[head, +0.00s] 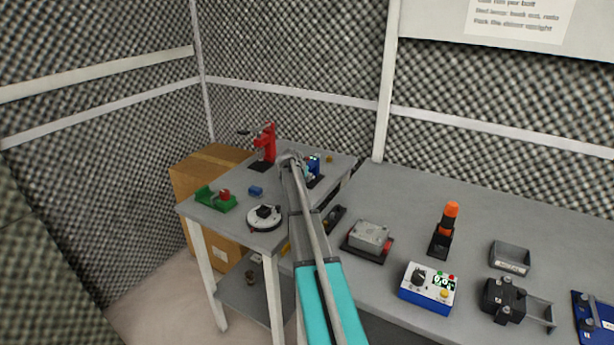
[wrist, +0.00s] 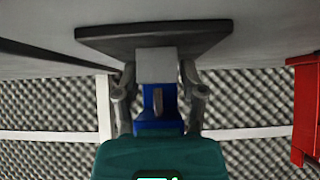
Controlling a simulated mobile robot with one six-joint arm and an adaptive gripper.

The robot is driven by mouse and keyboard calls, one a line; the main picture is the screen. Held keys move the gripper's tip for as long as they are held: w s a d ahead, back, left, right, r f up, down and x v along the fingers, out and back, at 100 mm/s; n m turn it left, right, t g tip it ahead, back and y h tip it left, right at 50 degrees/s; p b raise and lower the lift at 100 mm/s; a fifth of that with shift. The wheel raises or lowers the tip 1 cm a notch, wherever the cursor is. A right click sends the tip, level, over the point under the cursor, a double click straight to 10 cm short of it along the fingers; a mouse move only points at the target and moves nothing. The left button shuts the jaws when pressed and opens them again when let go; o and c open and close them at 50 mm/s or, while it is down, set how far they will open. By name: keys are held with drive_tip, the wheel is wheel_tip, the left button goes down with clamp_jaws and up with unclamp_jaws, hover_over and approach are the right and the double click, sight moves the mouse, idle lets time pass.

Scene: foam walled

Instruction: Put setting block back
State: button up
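In the wrist view, which is upside down, a plain grey block (wrist: 155,65), which looks like the setting block, sits at the dark base plate (wrist: 215,40) of a small gauge stand. A blue body (wrist: 153,121) and a grey pin (wrist: 158,98) show by the block. A teal housing with a green display (wrist: 140,155) fills the near side and hides the finger roots. My gripper (wrist: 158,68) has a fingertip on each side of the block; contact is unclear. In the head view my gripper (head: 290,159) is beside the blue stand (head: 314,163) and partly hides it.
A red press (head: 266,143) stands left of the stand. A green fixture (head: 215,198), a small blue block (head: 256,191) and a round white device (head: 264,218) occupy the front. The right bench holds a grey box (head: 369,237), an orange-topped post (head: 448,220) and a control box (head: 430,288).

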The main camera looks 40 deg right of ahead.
clamp_jaws()
drive_tip(key=shift+a, duration=0.1)
drive_tip(key=shift+s+a, duration=0.4)
drive_tip(key=shift+a, duration=0.35)
drive_tip(key=shift+s+a, duration=0.35)
drive_tip(key=shift+a, duration=0.4)
drive_tip(key=o, duration=0.6)
unclamp_jaws()
drive_tip(key=shift+r, duration=0.1)
